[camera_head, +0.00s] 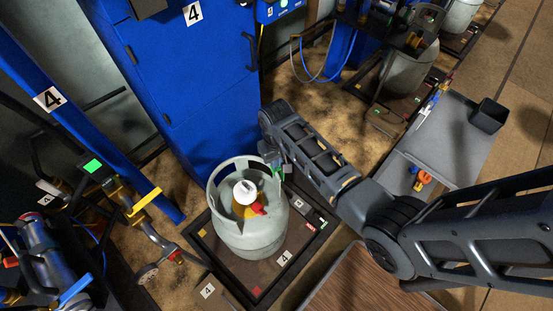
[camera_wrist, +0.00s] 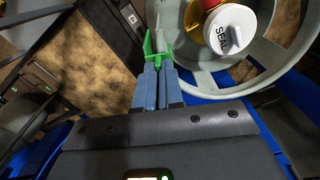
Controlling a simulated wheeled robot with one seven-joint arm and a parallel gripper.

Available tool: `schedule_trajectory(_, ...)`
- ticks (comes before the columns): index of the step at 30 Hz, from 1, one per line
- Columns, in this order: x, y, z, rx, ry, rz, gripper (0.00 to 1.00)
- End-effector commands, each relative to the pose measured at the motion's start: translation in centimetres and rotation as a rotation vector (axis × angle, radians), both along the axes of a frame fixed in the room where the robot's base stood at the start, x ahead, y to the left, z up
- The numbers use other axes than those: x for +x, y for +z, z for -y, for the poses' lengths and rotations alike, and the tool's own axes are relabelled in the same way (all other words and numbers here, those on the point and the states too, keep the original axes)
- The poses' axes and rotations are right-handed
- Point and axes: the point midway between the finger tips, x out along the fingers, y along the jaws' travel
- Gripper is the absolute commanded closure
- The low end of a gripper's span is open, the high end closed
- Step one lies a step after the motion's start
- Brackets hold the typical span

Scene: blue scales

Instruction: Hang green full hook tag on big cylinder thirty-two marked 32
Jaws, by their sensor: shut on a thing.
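My gripper (camera_wrist: 158,78) is shut on the green hook tag (camera_wrist: 149,46), which sticks out beyond the fingertips. In the head view, my gripper (camera_head: 276,163) and a bit of green tag (camera_head: 286,168) are at the upper right rim of a big grey cylinder (camera_head: 248,238). In the wrist view, the tag is at the left edge of the cylinder's collar (camera_wrist: 176,28). I cannot tell whether it touches or hooks the collar. Inside the collar is a brass valve with a white cap marked SEAL (camera_wrist: 230,29). No 32 is readable on the cylinder.
The cylinder stands on a dark scale platform (camera_head: 262,275) with 4 labels. A blue cabinet (camera_head: 190,85) marked 4 rises behind it. A grey side table (camera_head: 445,145) with a black bin (camera_head: 488,115) is at the right. Another cylinder (camera_head: 408,75) stands at the back right.

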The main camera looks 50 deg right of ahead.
Motion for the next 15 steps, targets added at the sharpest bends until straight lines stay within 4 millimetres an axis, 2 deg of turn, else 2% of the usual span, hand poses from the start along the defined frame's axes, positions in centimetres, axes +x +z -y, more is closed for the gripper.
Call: schedule_trajectory(15,0.0,-1.5,0.0,0.0,0.0,0.0,1.0)
